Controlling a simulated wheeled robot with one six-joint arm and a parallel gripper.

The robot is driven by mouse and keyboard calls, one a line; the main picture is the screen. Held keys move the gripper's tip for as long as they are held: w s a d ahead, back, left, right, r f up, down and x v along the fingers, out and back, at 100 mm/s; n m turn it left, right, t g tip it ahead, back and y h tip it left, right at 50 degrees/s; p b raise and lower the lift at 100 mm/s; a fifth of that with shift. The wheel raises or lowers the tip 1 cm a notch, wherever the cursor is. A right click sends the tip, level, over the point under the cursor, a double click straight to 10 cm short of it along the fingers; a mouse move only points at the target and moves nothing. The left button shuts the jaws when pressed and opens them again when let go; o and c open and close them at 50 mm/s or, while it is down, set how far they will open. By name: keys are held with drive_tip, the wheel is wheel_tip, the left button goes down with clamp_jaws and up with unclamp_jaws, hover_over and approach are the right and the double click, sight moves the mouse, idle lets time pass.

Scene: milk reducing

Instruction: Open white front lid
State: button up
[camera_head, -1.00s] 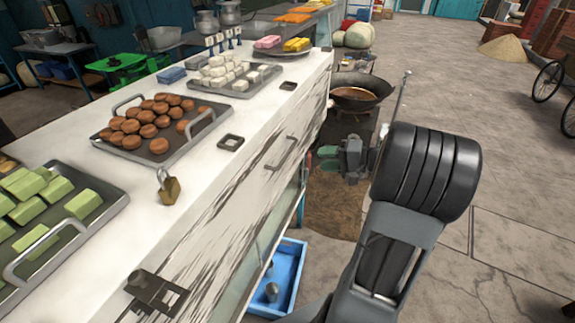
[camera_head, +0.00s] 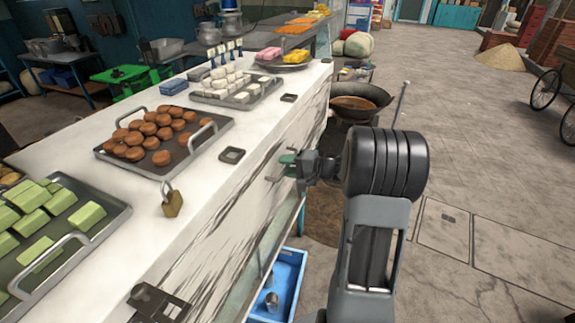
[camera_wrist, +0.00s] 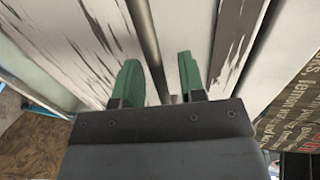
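The white front lid (camera_head: 228,232) is the dark-streaked front face of the counter, and it looks closed. Its bar handle (camera_head: 270,178) is partly hidden by my gripper (camera_head: 284,166). The green fingers are at the handle, reaching in from the right. In the wrist view my gripper (camera_wrist: 160,66) has its two green fingers apart. A dark grey bar (camera_wrist: 147,45), seemingly the handle, runs between them, nearer the left finger. A gap shows at the right finger, and I cannot tell whether either finger touches the bar. The streaked white lid (camera_wrist: 85,40) lies behind.
The white countertop (camera_head: 75,145) holds a tray of brown sweets (camera_head: 160,175), a tray of green blocks (camera_head: 105,230) and a padlock (camera_head: 172,203). A blue crate (camera_head: 292,262) stands low beside the counter. A black wok (camera_head: 385,108) stands beyond my arm.

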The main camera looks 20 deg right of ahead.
drive_tip(key=shift+w+a, duration=0.1)
clamp_jaws()
idle(0.4)
